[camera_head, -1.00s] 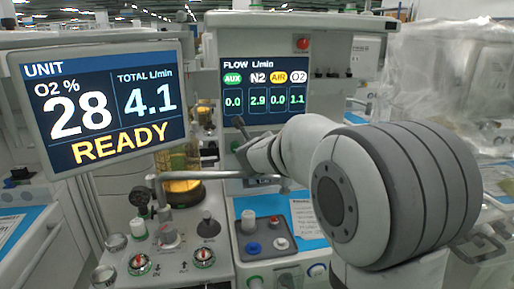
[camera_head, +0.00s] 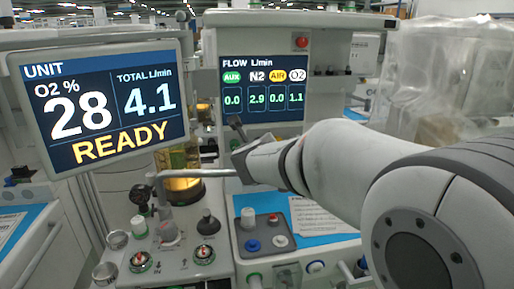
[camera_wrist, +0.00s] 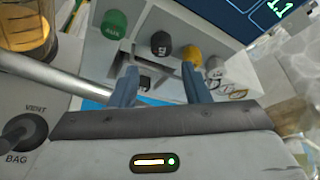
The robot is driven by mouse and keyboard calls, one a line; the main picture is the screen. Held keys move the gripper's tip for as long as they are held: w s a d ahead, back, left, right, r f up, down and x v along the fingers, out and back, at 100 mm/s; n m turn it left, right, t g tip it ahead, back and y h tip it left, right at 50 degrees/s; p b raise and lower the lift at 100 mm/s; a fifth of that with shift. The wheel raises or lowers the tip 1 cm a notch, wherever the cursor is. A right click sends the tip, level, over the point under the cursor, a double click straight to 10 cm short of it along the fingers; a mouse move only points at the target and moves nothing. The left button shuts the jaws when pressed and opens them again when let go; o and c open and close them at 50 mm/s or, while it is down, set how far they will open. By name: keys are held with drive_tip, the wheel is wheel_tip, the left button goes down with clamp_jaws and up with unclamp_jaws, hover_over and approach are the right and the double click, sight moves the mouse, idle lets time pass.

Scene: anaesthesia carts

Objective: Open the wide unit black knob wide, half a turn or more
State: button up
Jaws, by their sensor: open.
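In the wrist view, a black knob (camera_wrist: 160,44) stands on a pale panel, between a green knob (camera_wrist: 114,24) and a yellow knob (camera_wrist: 191,56). A white knob (camera_wrist: 215,68) is to the right. My gripper (camera_wrist: 160,77) is open and empty. Its two blue fingers point toward the row, with the black knob beyond the gap between the tips, apart from both. In the head view, my arm hides this row. The flow screen (camera_head: 264,88) there reads AUX 0.0, N2 2.9, AIR 0.0, O2 1.1.
A grey metal bar (camera_wrist: 60,75) runs close to the left finger. A bag/vent lever (camera_wrist: 22,135) is at lower left. The unit screen (camera_head: 105,100) reads 28, 4.1, READY. Clear plastic sheeting (camera_head: 440,80) hangs at the right.

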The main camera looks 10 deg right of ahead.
drive_tip(key=shift+d+f+m+g+y, duration=0.25)
drive_tip(key=shift+d+f+m+y, duration=0.15)
drive_tip(key=shift+m, duration=0.2)
drive_tip(key=shift+d+f+m+g+y, duration=0.3)
drive_tip(key=shift+d+m, duration=0.15)
drive_tip(key=shift+m, duration=0.15)
drive_tip(key=shift+c, duration=0.3)
drive_tip(key=shift+w+d+m+y, duration=0.1)
drive_tip(key=shift+d+m+y, duration=0.25)
drive_tip(key=shift+m+y, duration=0.4)
drive_tip(key=shift+d+r+m+y, duration=0.2)
drive_tip(key=shift+r+m+y, duration=0.15)
drive_tip(key=shift+m, duration=0.4)
drive_tip(key=shift+w+d+r+m+t+y, duration=0.1)
drive_tip(key=shift+d+r+m+t+y, duration=0.1)
drive_tip(key=shift+r+m+y, duration=0.15)
drive_tip(key=shift+w+d+r+m+t+y, duration=0.15)
drive_tip(key=shift+r+m+y, duration=0.1)
drive_tip(key=shift+m, duration=0.2)
drive_tip(key=shift+w+a, duration=0.1)
drive_tip(key=shift+w, duration=0.1)
drive_tip(key=b+x, duration=0.1)
drive_tip(key=x, duration=0.6)
drive_tip(key=shift+w+b, duration=0.15)
drive_tip(key=shift+b, duration=0.15)
